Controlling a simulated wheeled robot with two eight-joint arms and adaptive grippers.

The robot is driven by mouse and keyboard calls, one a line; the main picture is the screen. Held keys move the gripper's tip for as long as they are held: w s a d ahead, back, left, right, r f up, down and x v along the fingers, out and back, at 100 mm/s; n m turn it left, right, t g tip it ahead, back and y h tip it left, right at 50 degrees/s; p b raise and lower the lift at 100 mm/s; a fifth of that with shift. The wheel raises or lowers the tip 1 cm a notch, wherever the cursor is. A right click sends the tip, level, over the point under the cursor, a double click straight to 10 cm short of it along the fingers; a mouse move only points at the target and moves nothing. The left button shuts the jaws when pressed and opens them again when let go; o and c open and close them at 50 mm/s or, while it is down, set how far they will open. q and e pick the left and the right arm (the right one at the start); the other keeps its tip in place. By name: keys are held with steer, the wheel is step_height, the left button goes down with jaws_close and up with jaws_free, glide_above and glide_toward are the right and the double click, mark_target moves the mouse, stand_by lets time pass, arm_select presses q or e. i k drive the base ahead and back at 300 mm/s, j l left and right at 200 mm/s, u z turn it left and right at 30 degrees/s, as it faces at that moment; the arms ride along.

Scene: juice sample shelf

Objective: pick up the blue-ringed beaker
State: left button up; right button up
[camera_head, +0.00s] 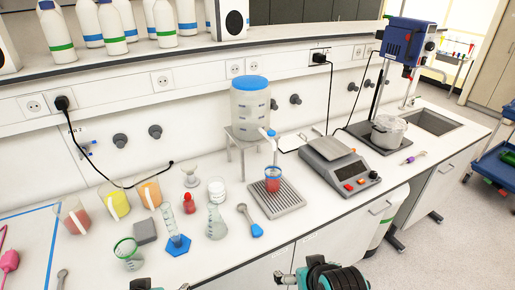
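The blue-ringed beaker (272,182) stands upright on a grey slatted drip tray (291,203), below the tap of a blue-lidded water container. It has a blue band near its rim, and red shows inside. My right gripper (318,268) shows at the bottom edge, in front of the counter and well below the beaker in the picture. It is cut off, and its opening is unclear. Only a small part of my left gripper (146,284) shows at the bottom left; its fingers are mostly out of frame. Neither gripper touches the beaker.
A green-ringed beaker (129,262), a cylinder on a blue base (177,245) and a conical flask (216,225) stand left of the tray. A blue spoon (256,230) lies close by. The front counter strip is mostly clear.

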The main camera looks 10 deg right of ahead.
mark_target(273, 173)
steer(key=i+l+z, duration=0.25)
steer(key=l, duration=0.2)
steer(key=i+l+z, duration=0.25)
steer(key=i+l, duration=0.1)
steer(key=l, duration=0.1)
